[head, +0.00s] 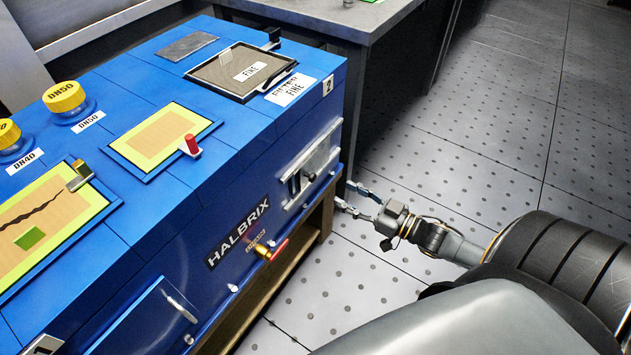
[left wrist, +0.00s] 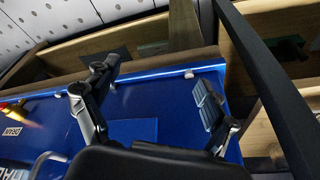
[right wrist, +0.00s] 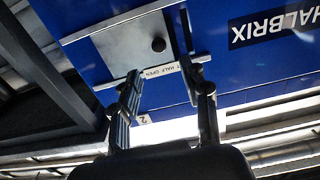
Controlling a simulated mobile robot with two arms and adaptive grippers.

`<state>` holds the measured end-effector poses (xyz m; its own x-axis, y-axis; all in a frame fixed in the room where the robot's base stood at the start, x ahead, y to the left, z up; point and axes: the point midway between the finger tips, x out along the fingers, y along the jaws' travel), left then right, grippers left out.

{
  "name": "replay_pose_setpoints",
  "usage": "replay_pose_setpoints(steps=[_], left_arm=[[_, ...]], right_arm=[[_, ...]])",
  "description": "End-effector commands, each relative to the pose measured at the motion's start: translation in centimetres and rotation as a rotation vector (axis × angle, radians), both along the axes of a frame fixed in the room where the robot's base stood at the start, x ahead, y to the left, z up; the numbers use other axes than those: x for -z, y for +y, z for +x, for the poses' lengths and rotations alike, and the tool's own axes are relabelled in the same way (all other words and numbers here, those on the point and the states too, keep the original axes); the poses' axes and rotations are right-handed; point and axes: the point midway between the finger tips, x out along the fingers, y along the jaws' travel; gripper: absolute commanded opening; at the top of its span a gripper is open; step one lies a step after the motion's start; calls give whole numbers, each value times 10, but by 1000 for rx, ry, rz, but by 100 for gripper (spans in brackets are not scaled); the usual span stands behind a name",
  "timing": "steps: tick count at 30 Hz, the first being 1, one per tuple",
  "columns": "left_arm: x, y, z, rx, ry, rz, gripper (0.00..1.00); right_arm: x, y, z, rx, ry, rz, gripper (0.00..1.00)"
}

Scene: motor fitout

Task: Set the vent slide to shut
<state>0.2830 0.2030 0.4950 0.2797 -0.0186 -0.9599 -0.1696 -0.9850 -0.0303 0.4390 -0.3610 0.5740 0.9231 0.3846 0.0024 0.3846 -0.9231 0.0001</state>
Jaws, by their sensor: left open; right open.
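The vent slide (head: 318,168) is a bare metal plate on the right part of the blue machine's front. Dark openings show at its left end in the head view. In the right wrist view the slide plate (right wrist: 125,45) carries a dark round knob (right wrist: 158,45). A label (right wrist: 160,70) beside it reads "HALF OPEN", partly hidden by a finger. My right gripper (head: 347,197) is open and empty, in front of the slide; its fingers (right wrist: 160,80) overlap the plate's edge and the label in view. Contact cannot be told. My left gripper (left wrist: 152,88) is open and empty near the blue front.
The blue machine (head: 228,165) has a red-tipped brass valve (head: 270,249) low on its front and a metal handle (head: 180,308) further left. Yellow caps (head: 64,96) stand on top. A grey table (head: 350,18) is behind. The floor (head: 490,130) to the right is clear.

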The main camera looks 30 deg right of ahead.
Motion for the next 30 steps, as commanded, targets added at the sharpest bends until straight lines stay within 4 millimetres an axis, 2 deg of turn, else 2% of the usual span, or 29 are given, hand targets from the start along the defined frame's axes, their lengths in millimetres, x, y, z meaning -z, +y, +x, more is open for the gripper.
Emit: replay_pose_setpoints(steps=[3,9,13,18,27,30], left_arm=[[-15,1,-2,-1,-13,-1,85],[-42,2,-10,-2,-24,-1,85],[-46,3,-13,-4,-25,0,85],[-47,3,-13,-3,-27,-1,85],[-48,3,-13,-3,-28,-1,85],[-48,3,-13,-3,-28,-1,85]], right_arm=[[1,11,26,0,-4,1,46],[1,26,63,1,-2,0,46],[1,32,79,2,-1,0,46],[1,37,89,2,1,0,46],[1,37,91,2,3,-1,46],[1,37,91,2,2,-1,25]])
